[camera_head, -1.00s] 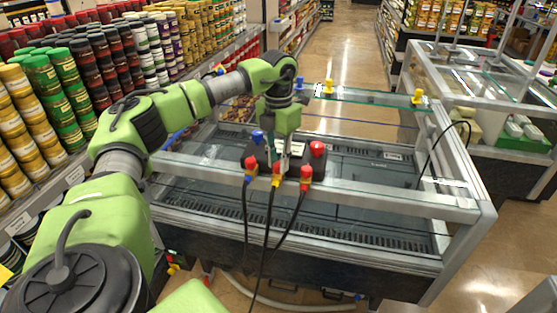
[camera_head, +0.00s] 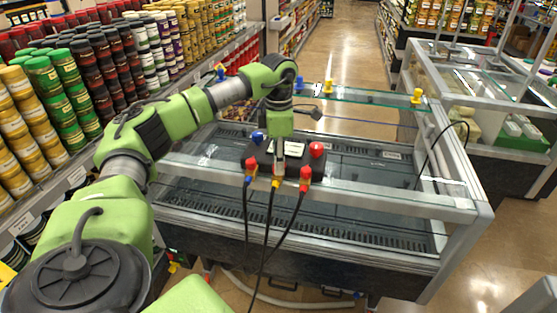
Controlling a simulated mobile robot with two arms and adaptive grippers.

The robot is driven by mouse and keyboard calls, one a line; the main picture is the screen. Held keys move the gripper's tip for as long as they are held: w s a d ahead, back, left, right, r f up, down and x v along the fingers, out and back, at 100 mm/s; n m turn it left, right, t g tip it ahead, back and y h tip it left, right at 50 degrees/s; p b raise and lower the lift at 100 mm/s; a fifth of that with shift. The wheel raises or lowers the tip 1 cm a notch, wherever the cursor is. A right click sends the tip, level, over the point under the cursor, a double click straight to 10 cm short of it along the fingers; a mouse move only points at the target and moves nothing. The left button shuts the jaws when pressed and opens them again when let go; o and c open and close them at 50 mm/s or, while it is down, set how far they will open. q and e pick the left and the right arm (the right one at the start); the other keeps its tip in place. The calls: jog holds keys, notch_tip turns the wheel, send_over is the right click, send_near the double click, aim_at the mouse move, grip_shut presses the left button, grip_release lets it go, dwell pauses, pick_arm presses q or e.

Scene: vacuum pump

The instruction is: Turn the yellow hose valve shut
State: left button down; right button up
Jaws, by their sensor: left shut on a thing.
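A dark vacuum pump box (camera_head: 258,157) sits on the front rail of the glass-topped case, with a blue knob at its left, a red knob at its right and a pale label on top. Three black hoses hang from fittings at its front. The yellow hose valve (camera_head: 275,183) is the middle fitting, between a red and blue one at left and a red one at right. My left gripper (camera_head: 279,166) points down in front of the box, shut on the yellow valve. Its fingers hide the valve's upper part. My right gripper is not in view.
The glass case (camera_head: 400,200) spreads under and behind the pump. Yellow pegs (camera_head: 417,97) stand on its far glass edge. Shelves of jars (camera_head: 75,90) line the left side. A second case (camera_head: 490,95) stands at right, with an open aisle behind.

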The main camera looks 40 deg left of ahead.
pick_arm(q)
jog(key=m, duration=0.4)
jog(key=shift+m, duration=0.3)
jog(key=m, duration=0.4)
jog(key=shift+p, duration=0.35)
jog(key=shift+m, duration=0.3)
jog(key=c, duration=1.8)
grip_release()
jog(key=shift+c, duration=0.2)
notch_tip(320, 180, up, 12)
